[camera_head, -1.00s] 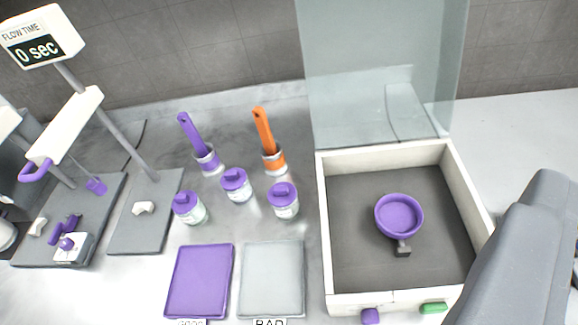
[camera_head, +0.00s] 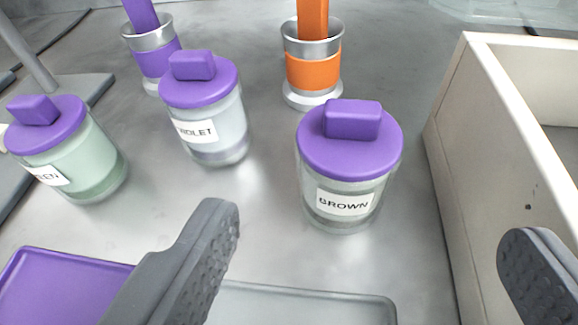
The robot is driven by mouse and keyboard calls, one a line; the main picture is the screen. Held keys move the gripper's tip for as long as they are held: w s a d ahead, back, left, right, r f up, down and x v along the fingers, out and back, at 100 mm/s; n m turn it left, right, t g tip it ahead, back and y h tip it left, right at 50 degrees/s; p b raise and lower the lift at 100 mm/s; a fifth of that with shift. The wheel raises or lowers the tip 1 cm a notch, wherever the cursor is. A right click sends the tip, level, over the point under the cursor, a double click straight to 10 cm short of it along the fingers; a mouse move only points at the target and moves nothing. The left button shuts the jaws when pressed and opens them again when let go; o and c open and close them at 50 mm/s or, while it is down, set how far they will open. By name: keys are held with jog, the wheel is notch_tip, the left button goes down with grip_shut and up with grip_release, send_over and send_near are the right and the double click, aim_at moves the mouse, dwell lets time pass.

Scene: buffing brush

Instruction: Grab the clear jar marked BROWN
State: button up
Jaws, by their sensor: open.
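The clear jar marked BROWN (camera_head: 345,185) stands upright on the grey table, right of centre. It has a purple lid with a block-shaped knob, and its white label faces me. My gripper (camera_head: 375,255) is open and empty. One finger is at lower left and the other at the right edge. The jar stands beyond the fingertips, between them in the picture, and appears apart from both.
A VIOLET jar (camera_head: 205,125) and a jar with a partly hidden label (camera_head: 75,165) stand to the left. Behind are an orange-banded cup (camera_head: 312,72) and a purple-banded cup (camera_head: 158,62). A white-walled box (camera_head: 490,150) stands close right. A purple tray (camera_head: 60,290) and grey tray (camera_head: 300,300) lie in front.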

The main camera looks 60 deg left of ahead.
aim_at(352, 136)
jog(key=x, duration=0.6)
jog(key=shift+f, duration=0.1)
jog(key=shift+r+b+x, duration=0.2)
jog(key=shift+b+x, duration=0.1)
jog(key=shift+x, duration=2.65)
jog(key=shift+s+a, duration=0.1)
jog(key=shift+a, duration=0.1)
jog(key=c, duration=1.1)
